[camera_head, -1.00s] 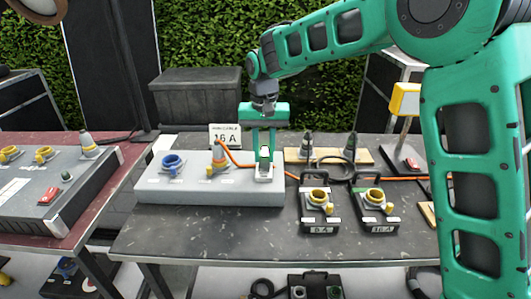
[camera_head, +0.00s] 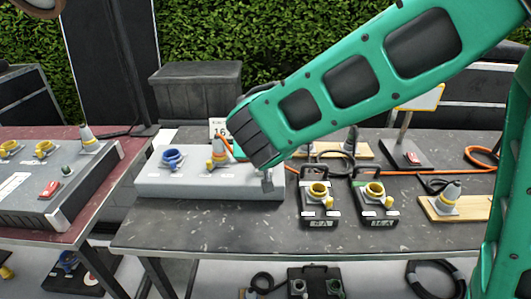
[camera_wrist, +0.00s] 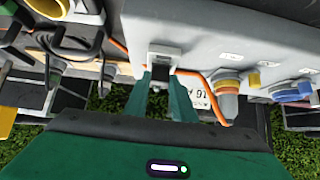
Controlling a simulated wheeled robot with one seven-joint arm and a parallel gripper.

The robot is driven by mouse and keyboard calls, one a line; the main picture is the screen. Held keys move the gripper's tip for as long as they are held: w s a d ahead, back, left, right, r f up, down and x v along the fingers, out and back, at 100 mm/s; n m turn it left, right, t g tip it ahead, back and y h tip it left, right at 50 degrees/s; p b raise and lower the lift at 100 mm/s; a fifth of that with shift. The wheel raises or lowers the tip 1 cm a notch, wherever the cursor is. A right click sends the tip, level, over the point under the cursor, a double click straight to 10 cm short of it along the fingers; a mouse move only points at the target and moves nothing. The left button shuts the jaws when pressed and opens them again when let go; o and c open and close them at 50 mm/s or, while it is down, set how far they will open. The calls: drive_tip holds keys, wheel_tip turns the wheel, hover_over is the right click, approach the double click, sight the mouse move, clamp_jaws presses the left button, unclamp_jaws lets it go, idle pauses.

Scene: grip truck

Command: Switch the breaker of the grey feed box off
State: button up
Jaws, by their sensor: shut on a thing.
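The grey feed box (camera_head: 210,190) lies on the dark table, with a blue socket (camera_head: 172,160) and a yellow socket with a plug (camera_head: 217,158) on top. In the head view my forearm hides most of the breaker and my gripper; only a pale bit of the breaker (camera_head: 267,182) shows at the box's right end. In the wrist view, upside down, the breaker (camera_wrist: 164,51) sits straight ahead on the grey box (camera_wrist: 215,50). My gripper (camera_wrist: 163,76) has its green fingers at the breaker, shut on its lever. The lever's exact position is hidden.
An orange cable (camera_wrist: 202,88) runs from the yellow plug close beside my fingers. Two black boxes with yellow sockets (camera_head: 318,205) (camera_head: 375,205) stand just right of the feed box. Another grey box (camera_head: 85,185) is on the left table. The front of the dark table is clear.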

drive_tip(key=shift+s+f+t, duration=0.4)
drive_tip(key=shift+s+t, duration=0.1)
drive_tip(key=shift+t, duration=0.5)
drive_tip(key=o, duration=1.1)
drive_tip(key=shift+c, duration=0.2)
drive_tip(key=shift+s+r, duration=0.2)
drive_tip(key=v, duration=1)
drive_tip(key=shift+f, duration=0.1)
